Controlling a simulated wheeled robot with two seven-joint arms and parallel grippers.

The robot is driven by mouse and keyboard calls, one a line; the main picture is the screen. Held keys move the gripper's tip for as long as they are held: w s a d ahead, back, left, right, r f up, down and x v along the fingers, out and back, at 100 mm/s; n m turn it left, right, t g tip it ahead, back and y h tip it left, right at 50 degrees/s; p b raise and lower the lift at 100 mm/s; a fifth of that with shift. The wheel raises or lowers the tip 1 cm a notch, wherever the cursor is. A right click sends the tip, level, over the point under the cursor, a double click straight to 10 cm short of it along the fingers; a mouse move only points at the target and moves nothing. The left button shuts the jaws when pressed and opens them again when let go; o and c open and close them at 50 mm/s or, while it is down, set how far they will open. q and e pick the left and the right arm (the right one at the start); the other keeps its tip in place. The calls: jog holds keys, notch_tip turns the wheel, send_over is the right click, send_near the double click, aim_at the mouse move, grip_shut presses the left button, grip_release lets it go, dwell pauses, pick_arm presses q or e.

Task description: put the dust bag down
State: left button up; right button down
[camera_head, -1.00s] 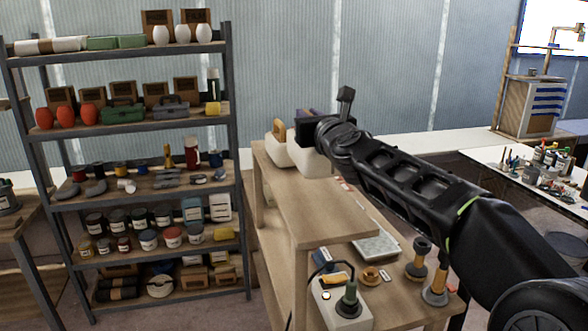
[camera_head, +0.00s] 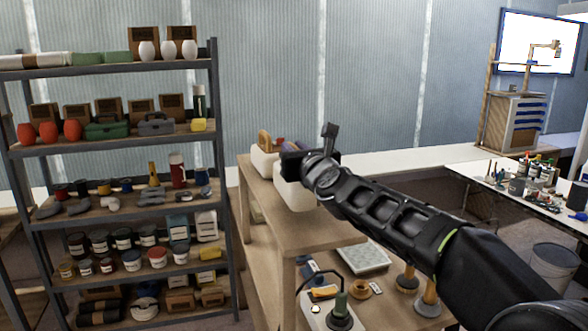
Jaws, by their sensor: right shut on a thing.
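My right gripper (camera_head: 296,165) reaches in from the right, over the white bins at the back of the wooden bench. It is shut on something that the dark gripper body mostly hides. A small patch of purple-blue (camera_head: 297,146) shows just behind it and may be part of the dust bag; I cannot tell for sure. The near white bin (camera_head: 294,196) is directly below the gripper, and whether the held thing touches it is hidden. My left gripper is out of view.
A second white bin (camera_head: 263,163) with a tan thing stands behind. The bench's upper shelf (camera_head: 300,226) is clear in front of the bins. The lower top (camera_head: 385,313) holds a grey tray and tools. A loaded shelf rack (camera_head: 218,190) stands left.

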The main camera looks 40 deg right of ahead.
jog(key=shift+f+b, duration=1)
jog(key=shift+f, duration=0.85)
jog(key=c, duration=1.3)
grip_release()
jog(key=shift+f, duration=0.1)
jog(key=shift+s+a, duration=0.1)
jog(key=shift+s, duration=0.15)
jog(key=b+v, duration=0.1)
jog(key=v, duration=1)
jog(key=shift+s+a, duration=0.15)
jog(key=shift+s, duration=0.05)
jog(key=shift+c, duration=0.4)
